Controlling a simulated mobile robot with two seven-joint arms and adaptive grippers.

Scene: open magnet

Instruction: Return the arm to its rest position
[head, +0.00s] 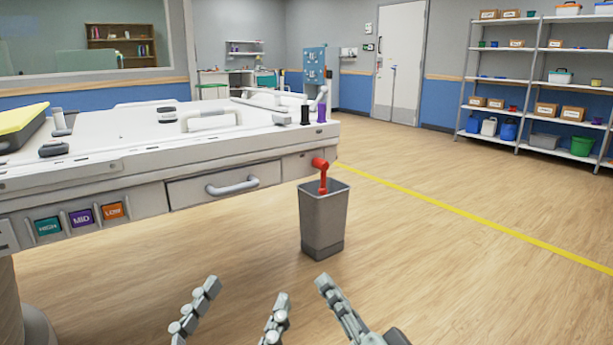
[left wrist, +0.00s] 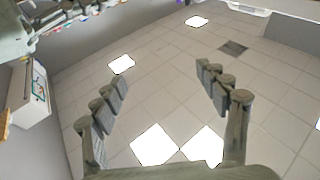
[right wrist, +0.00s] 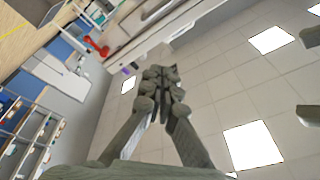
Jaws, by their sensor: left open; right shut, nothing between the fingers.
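My left gripper (head: 246,290) is at the bottom middle of the head view, its two fingers spread with nothing between them. In the left wrist view my left gripper (left wrist: 153,78) is also open and empty, with ceiling tiles and lights behind it. My right gripper (head: 324,284) is just to its right in the head view. In the right wrist view the fingers of my right gripper (right wrist: 164,74) are together and hold nothing. Both grippers are apart from the furniture. Most of both arms is out of view.
A white cabinet (head: 130,165) with a drawer stands at left. A grey bin (head: 323,225) with a red lever-like part (head: 322,172) above it stands at its right corner. Shelves (head: 540,80) line the back right. The wooden floor (head: 450,270) at right is clear.

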